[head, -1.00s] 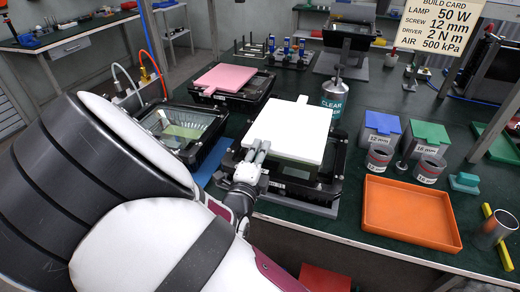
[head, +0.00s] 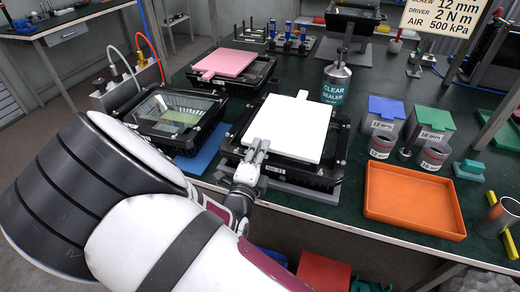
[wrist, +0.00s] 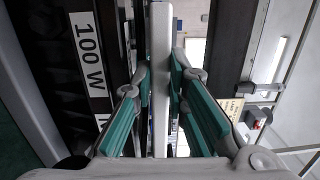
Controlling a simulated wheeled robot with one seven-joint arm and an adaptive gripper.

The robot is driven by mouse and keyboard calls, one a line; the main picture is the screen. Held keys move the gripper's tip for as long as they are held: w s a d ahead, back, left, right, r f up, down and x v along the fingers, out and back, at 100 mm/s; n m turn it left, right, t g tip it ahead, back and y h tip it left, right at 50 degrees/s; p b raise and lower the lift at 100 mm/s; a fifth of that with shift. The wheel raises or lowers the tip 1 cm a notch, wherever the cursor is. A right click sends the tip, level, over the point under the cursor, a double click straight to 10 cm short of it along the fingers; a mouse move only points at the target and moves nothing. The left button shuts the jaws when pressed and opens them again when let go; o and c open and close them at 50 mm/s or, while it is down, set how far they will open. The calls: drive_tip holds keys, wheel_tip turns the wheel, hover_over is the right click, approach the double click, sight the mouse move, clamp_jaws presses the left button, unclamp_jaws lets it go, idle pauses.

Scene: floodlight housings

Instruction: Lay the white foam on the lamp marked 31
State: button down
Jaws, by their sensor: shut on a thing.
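In the wrist view the foam (wrist: 160,60) stands edge-on between the teal finger pads (wrist: 160,95). A white label (head: 275,169) on the lamp's front is too small to read surely.
A lamp with glass showing (head: 168,112) stands at left, and a pink pad (head: 225,63) lies on a lamp behind. A clear sealer can (head: 336,84) stands close behind the foam. An orange tray (head: 414,232) and lidded bins (head: 430,124) are at right. The wrist view shows a 100 W label (wrist: 88,50).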

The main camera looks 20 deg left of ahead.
drive_tip(key=shift+s+d+f, duration=0.1)
drive_tip(key=shift+s+f, duration=0.05)
drive_tip(key=shift+f, duration=0.75)
drive_tip(key=c, duration=1.5)
unclamp_jaws()
drive_tip(key=s, duration=0.7)
drive_tip(key=s+r, duration=0.1)
drive_tip(key=s, duration=0.3)
drive_tip(key=shift+s+d+r, duration=0.1)
drive_tip(key=shift+s+d, duration=0.05)
drive_tip(key=shift+s, duration=0.2)
